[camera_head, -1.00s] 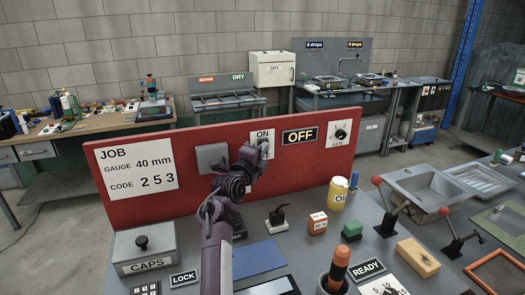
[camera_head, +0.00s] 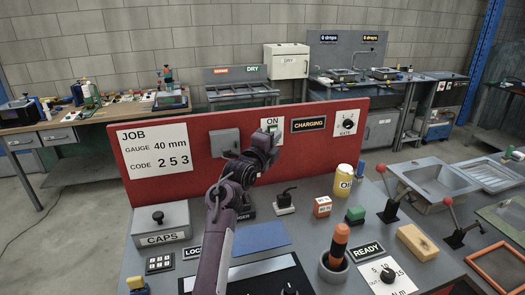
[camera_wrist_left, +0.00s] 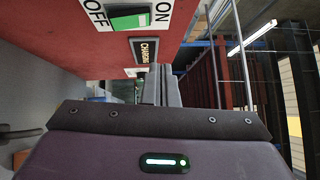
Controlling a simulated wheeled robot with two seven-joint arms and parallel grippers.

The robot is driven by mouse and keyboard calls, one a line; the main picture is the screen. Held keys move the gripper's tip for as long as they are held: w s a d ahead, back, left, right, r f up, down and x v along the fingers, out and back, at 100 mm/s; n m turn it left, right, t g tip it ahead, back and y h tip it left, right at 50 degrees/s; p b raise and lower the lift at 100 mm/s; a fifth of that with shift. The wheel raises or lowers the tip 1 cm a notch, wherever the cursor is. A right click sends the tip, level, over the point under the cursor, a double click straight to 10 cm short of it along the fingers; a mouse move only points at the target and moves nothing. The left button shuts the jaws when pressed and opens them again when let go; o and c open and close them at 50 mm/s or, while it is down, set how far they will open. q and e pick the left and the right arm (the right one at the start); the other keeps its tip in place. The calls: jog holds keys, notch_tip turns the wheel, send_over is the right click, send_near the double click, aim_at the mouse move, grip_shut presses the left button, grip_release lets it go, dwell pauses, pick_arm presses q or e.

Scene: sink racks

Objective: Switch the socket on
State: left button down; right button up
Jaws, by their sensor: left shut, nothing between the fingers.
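The socket switch (camera_head: 271,127) is on the red panel (camera_head: 215,178), under the word ON. In the left wrist view its rocker (camera_wrist_left: 130,20) is green, between the words OFF and ON. The black sign (camera_head: 308,124) beside it reads CHARGING, and it also shows in the left wrist view (camera_wrist_left: 147,50). My left gripper (camera_head: 270,143) is shut and empty, just in front of and below the switch. It hides the lower part of the switch plate in the head view. I cannot tell whether it touches the plate. My right gripper is not in view.
A grey box (camera_head: 224,142) sits left of the switch and a RATE dial (camera_head: 348,124) right of it. Below stand a yellow can (camera_head: 343,181), an orange-handled tool (camera_head: 338,245) and a CAPS box (camera_head: 161,224). Red-knobbed levers (camera_head: 389,202) stand at right.

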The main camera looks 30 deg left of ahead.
pick_arm(q)
jog(key=s+p, duration=0.2)
jog(key=s, duration=0.6)
jog(key=shift+s+a+r, duration=0.15)
jog(key=shift+s+a, duration=0.05)
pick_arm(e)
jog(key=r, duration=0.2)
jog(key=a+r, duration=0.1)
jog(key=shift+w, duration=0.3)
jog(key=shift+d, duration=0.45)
